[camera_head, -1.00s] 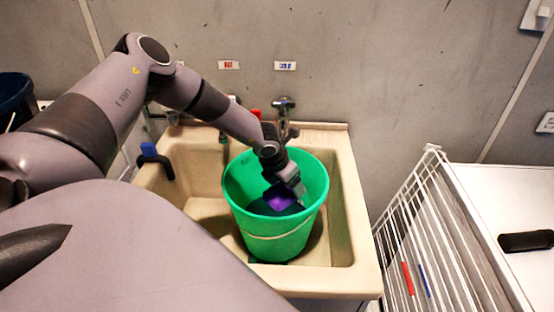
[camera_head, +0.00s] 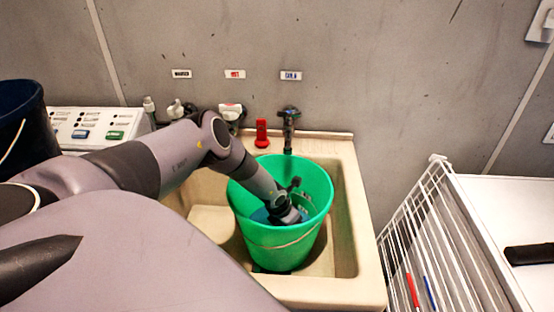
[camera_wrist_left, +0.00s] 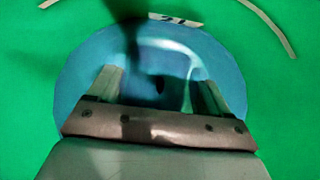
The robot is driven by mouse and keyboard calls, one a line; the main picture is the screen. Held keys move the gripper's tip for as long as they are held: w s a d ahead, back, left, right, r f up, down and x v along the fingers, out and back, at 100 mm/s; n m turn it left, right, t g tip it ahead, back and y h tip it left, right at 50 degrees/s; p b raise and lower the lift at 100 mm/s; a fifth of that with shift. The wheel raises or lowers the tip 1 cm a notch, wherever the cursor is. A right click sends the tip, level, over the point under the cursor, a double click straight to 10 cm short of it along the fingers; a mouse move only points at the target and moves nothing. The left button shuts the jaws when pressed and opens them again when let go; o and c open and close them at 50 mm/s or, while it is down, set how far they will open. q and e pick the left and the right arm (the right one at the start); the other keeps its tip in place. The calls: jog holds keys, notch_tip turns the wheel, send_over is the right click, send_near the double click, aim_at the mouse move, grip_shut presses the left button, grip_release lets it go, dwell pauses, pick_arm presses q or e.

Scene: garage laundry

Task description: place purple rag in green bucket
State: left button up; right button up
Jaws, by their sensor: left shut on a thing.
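The green bucket (camera_head: 282,256) stands upright in the beige sink; its green inside fills the edges of the left wrist view (camera_wrist_left: 289,100). My left gripper (camera_head: 290,214) reaches down inside it, below the rim. A round blue area (camera_head: 261,215), perhaps water, lies at the bucket's bottom. In the left wrist view my left gripper's fingers (camera_wrist_left: 158,88) stand a little apart over this blue area. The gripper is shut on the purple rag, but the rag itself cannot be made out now. My right gripper is not in view.
The sink (camera_head: 352,245) has taps along its back, with a red object (camera_head: 262,133) among them. A white wire rack (camera_head: 425,235) and a white surface (camera_head: 505,215) stand to the right. A dark bucket (camera_head: 22,125) and a control panel (camera_head: 95,127) are at left.

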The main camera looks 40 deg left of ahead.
pick_arm(q)
jog(key=shift+f, duration=0.25)
jog(key=s+a, duration=0.2)
jog(key=a, duration=0.1)
jog(key=shift+s, duration=0.15)
jog(key=shift+s+f, duration=0.15)
jog(key=shift+f, duration=0.45)
jog(key=shift+f, duration=0.1)
jog(key=o, duration=0.9)
jog(key=shift+c, duration=0.2)
